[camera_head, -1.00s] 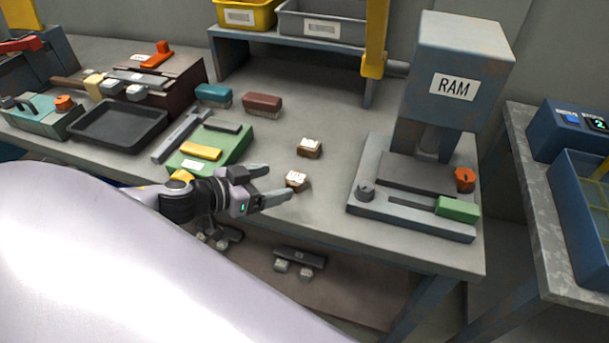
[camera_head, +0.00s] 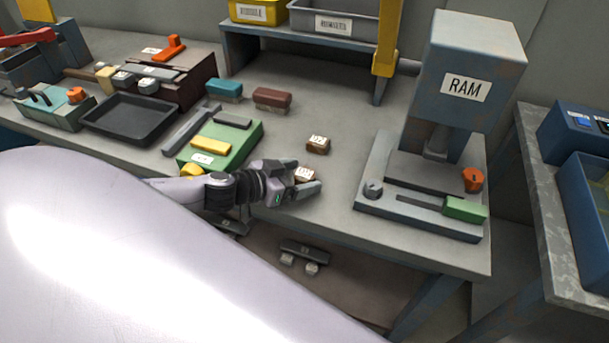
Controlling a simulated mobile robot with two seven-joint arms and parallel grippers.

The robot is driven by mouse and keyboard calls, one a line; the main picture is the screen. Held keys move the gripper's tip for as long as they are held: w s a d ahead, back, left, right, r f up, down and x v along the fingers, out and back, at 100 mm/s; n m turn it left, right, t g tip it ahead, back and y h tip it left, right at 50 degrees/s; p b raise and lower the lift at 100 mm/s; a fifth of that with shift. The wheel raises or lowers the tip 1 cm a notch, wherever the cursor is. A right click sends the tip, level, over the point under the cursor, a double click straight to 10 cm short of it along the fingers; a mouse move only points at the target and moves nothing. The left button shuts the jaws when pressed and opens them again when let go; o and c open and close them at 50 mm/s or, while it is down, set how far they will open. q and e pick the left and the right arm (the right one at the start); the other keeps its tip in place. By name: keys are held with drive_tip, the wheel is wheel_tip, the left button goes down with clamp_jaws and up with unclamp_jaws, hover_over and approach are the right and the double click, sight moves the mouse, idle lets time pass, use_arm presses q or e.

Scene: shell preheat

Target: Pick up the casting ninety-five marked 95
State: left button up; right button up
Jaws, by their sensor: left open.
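Two small brown castings with white tops lie on the grey bench. The near casting (camera_head: 306,172) sits at the open jaws of my left gripper (camera_head: 303,177), with one finger on its far side and one on its near side. The fingers hide part of it, and I cannot tell whether they touch it. The far casting (camera_head: 318,146) stands clear, a little behind the gripper. Both tops carry dark marks too small to read, so I cannot tell which is 95. My right gripper is not in view.
The ram press (camera_head: 465,88) stands right of the castings. A green block (camera_head: 225,139) with yellow and grey bars lies left of the gripper. A dark tray (camera_head: 132,121), a teal block (camera_head: 224,90) and a maroon block (camera_head: 271,98) lie further back. The bench between castings and press is clear.

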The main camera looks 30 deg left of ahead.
use_arm(q)
drive_tip(key=shift+w+d+f, duration=0.1)
drive_tip(key=shift+w, duration=0.1)
drive_tip(key=c, duration=1.1)
